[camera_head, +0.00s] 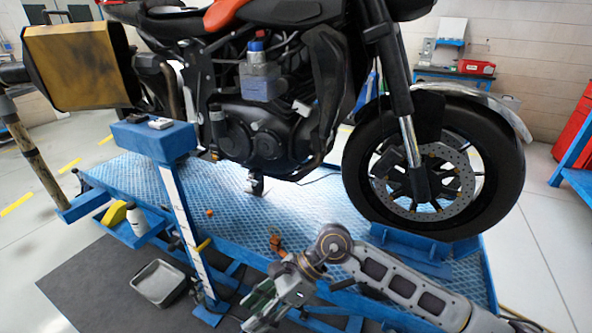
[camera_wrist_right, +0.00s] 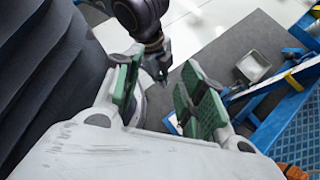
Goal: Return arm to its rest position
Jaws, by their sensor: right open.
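My right arm comes in from the lower right of the head view. Its gripper (camera_head: 266,306) hangs in front of the blue lift platform (camera_head: 330,215), low near the bottom edge. In the right wrist view the two green-padded fingers of this gripper (camera_wrist_right: 163,98) stand well apart with nothing between them. Beyond them a dark arm link ends in what looks like my left gripper (camera_wrist_right: 157,66); it is small, and its fingers cannot be made out. The left arm does not show in the head view.
A motorcycle (camera_head: 265,135) stands on the platform. A blue post (camera_head: 172,185) carries small items at its top. A grey tray (camera_head: 160,283) lies on the dark mat (camera_head: 90,290), and also shows in the wrist view (camera_wrist_right: 254,67). An orange object (camera_head: 277,244) lies near the platform edge.

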